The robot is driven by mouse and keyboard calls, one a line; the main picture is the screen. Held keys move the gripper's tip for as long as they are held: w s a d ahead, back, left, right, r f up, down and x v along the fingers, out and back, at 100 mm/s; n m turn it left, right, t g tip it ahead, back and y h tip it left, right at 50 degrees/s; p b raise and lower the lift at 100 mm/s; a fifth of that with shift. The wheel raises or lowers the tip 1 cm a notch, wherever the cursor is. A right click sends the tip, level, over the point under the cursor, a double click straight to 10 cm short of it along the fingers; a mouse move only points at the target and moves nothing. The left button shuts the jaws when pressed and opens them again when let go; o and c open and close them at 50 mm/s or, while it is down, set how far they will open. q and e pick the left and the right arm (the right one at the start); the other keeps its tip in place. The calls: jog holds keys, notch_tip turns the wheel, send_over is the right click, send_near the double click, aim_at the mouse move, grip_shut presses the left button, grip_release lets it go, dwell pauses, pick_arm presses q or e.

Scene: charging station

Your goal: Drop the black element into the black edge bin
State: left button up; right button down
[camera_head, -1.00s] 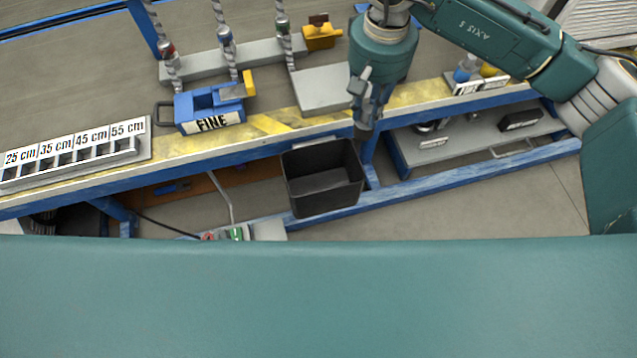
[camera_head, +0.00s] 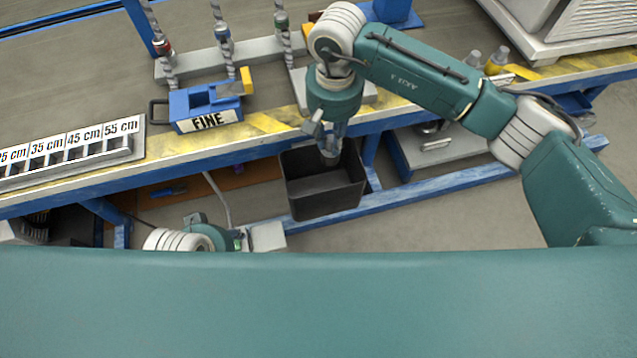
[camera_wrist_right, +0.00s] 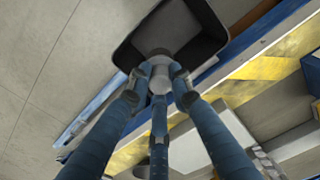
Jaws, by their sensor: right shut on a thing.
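The black edge bin (camera_head: 325,195) hangs open at the front edge of the table. It also shows in the right wrist view (camera_wrist_right: 205,22). My right gripper (camera_head: 328,138) points down over the back part of the bin's opening. In the right wrist view its three blue fingers (camera_wrist_right: 159,88) are closed around a small cylindrical element (camera_wrist_right: 160,72). The element looks pale grey with a darker far end, and its tip points into the bin. The fingers hide part of it. Part of my left arm shows low in the head view, but its gripper cannot be made out.
A blue FINE box (camera_head: 205,108) stands on the table left of the bin. A labelled length rack (camera_head: 75,150) lies at the far left. Twisted rods stand on a grey bar (camera_head: 205,65) behind. Bottles (camera_head: 484,62) stand at the right. A blue frame rail (camera_head: 430,192) runs below.

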jog(key=shift+f, duration=0.35)
jog(key=c, duration=1.5)
grip_release()
jog(key=shift+r, duration=0.1)
notch_tip(320, 180, up, 12)
jog(key=shift+f, duration=0.1)
